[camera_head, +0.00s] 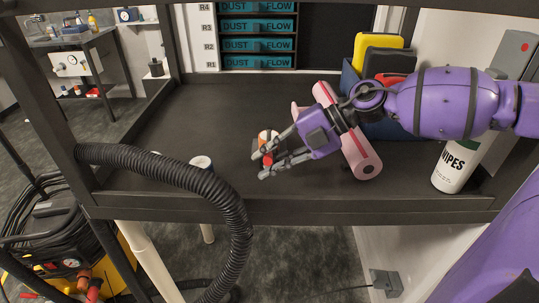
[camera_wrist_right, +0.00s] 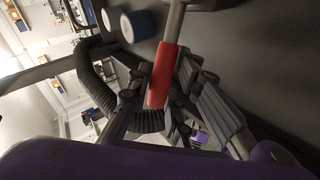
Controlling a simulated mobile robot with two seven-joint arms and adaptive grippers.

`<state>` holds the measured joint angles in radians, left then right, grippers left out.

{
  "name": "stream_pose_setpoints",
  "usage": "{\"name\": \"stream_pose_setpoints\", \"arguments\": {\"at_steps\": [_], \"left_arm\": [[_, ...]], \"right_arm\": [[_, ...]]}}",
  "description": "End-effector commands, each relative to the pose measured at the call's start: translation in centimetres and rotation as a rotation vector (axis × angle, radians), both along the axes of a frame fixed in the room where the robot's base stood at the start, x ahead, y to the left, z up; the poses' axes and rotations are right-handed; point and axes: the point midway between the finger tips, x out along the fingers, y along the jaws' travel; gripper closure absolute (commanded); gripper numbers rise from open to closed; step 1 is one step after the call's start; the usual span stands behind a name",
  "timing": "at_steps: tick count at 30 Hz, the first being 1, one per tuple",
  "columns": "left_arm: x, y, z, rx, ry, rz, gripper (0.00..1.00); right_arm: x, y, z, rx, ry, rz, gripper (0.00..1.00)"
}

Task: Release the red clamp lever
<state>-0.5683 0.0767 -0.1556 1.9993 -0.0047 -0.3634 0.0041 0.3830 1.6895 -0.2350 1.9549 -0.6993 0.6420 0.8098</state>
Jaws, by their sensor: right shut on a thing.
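The red clamp lever (camera_wrist_right: 162,75) shows in the right wrist view as a red bar on a grey metal part, between the fingers of my right gripper (camera_wrist_right: 170,105). In the head view my right gripper (camera_head: 266,160) reaches in from the right over the dark bench, its fingers closed around the lever (camera_head: 268,158). The fingers hide much of the lever and the part it is mounted on. My left gripper is not in view.
A white and blue cup-like part (camera_head: 201,163) stands left of the gripper. A black ribbed hose (camera_head: 215,190) crosses the front left edge. A wipes canister (camera_head: 455,168) stands at right.

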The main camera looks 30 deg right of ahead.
Motion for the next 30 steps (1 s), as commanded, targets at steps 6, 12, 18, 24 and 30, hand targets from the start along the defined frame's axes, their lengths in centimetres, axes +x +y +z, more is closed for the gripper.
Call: {"name": "stream_pose_setpoints", "arguments": {"at_steps": [6, 12, 18, 24, 30], "left_arm": [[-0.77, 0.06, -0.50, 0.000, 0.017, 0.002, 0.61], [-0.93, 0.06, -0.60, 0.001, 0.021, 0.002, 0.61], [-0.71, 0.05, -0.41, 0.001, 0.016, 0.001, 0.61], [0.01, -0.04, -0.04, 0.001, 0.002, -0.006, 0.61], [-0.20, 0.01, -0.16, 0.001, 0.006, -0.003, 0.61]], "right_arm": [[0.21, -0.06, 0.17, -0.006, -0.013, 0.000, 1.00], [0.19, -0.07, 0.15, -0.004, -0.012, 0.000, 0.70], [0.11, -0.06, 0.03, -0.004, -0.007, -0.001, 0.62], [0.04, -0.12, -0.01, -0.003, -0.005, -0.001, 0.62], [-0.37, -0.94, 0.31, -0.005, 0.000, -0.005, 0.62]]}}
